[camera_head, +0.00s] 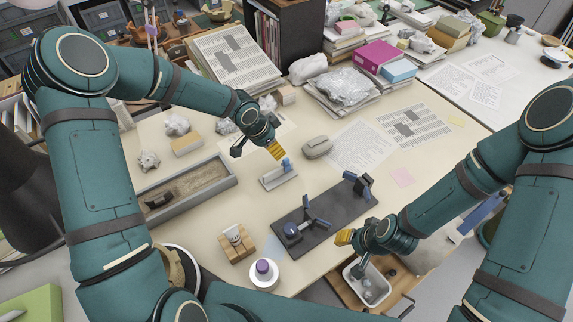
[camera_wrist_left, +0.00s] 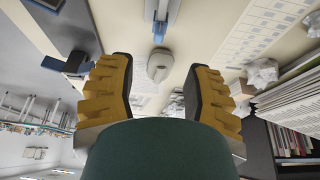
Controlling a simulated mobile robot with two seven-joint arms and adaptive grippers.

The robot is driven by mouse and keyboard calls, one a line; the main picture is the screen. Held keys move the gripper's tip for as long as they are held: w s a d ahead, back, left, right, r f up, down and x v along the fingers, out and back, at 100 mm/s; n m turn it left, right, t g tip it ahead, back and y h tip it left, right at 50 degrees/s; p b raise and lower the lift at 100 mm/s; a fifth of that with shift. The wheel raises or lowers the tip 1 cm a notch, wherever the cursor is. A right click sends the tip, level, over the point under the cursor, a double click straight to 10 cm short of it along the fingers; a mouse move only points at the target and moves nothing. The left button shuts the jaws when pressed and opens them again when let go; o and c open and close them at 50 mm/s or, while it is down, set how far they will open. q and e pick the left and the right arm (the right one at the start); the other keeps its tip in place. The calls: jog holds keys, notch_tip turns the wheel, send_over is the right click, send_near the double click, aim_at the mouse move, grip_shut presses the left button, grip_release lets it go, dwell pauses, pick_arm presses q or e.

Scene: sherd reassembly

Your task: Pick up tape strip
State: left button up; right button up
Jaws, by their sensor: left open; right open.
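A small blue piece (camera_head: 286,164), which looks like the tape strip, stands up from a pale flat holder (camera_head: 279,177) on the table. My left gripper (camera_head: 276,150) is just above and beside it, its yellow fingers pointing down toward it. In the left wrist view the yellow fingers (camera_wrist_left: 160,95) are spread apart with nothing between their tips. The blue piece (camera_wrist_left: 160,31) shows beyond them, near the top middle. My right gripper (camera_head: 344,237) is empty, near the table's front edge beside the dark mat. Its finger gap is hard to see.
A grey rounded object (camera_head: 317,147) lies right of the holder. A dark mat (camera_head: 335,222) with clamp-like stands lies in front. A long sand tray (camera_head: 187,190) is at left. A white tub (camera_head: 370,284) sits below my right gripper. Papers (camera_head: 362,146) cover the table behind.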

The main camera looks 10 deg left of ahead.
aim_at(285, 160)
pick_arm(q)
jog(key=b+x, duration=0.1)
jog(key=x, duration=0.5)
jog(key=shift+b+x, duration=0.3)
jog(key=shift+x, duration=2.45)
jog(key=shift+w+d, duration=0.1)
jog(key=shift+d, duration=0.1)
jog(key=c, duration=0.8)
